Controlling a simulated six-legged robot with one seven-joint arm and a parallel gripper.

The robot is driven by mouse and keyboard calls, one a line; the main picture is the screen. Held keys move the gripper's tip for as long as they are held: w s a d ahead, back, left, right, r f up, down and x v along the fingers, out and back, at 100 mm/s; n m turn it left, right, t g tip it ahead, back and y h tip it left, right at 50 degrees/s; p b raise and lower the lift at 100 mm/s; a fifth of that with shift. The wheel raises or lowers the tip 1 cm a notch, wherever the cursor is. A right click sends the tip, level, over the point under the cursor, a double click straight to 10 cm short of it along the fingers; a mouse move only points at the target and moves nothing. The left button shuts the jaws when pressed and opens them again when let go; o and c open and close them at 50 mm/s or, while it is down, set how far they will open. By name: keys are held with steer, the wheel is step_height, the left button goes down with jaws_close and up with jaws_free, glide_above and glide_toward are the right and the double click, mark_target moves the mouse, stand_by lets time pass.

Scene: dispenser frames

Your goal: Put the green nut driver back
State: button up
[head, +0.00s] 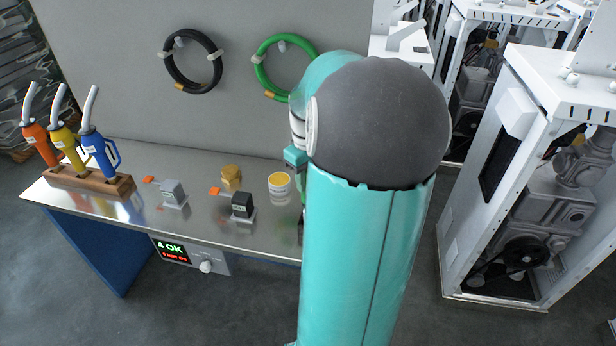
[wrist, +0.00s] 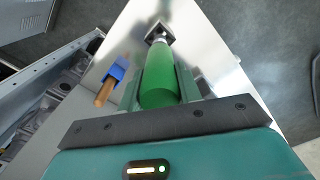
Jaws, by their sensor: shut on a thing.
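The green nut driver (wrist: 160,80) lies between the fingers of my gripper (wrist: 160,92) in the wrist view, its thick green handle toward the camera. My gripper is shut on this handle. The driver's far end meets a small dark square piece (wrist: 159,33) over the shiny table; I cannot tell whether it sits in it or only lines up with it. In the head view my turquoise arm hides the gripper and nearly all of the driver.
The metal table (head: 150,215) carries a wooden block (head: 90,184) with orange, yellow and blue pump-like handles, two small switch boxes, a brass nut (head: 231,177) and a yellow-white tub (head: 279,185). White machine racks (head: 530,180) stand at right.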

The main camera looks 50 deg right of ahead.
steer(key=shift+f, duration=2.85)
stand_by(0.3)
steer(key=o, duration=1.2)
steer(key=shift+c, duration=0.2)
step_height(320, 180, up, 14)
steer(key=shift+f, duration=0.1)
steer(key=w+a+r+n+t+h, duration=0.1)
steer(key=w+a+r, duration=0.1)
steer(key=a, duration=0.8)
steer(key=w+a+r+t+h, duration=0.1)
steer(key=w+a, duration=0.1)
steer(key=a, duration=0.7)
steer(key=s+a+t+y, duration=0.1)
steer(key=s+a, duration=0.2)
steer(key=a, duration=0.5)
steer(key=s+a+f+n+t+y, duration=0.1)
steer(key=s+a+t, duration=0.1)
steer(key=a, duration=0.7)
steer(key=shift+s+t, duration=0.3)
steer(key=shift+s, duration=0.45)
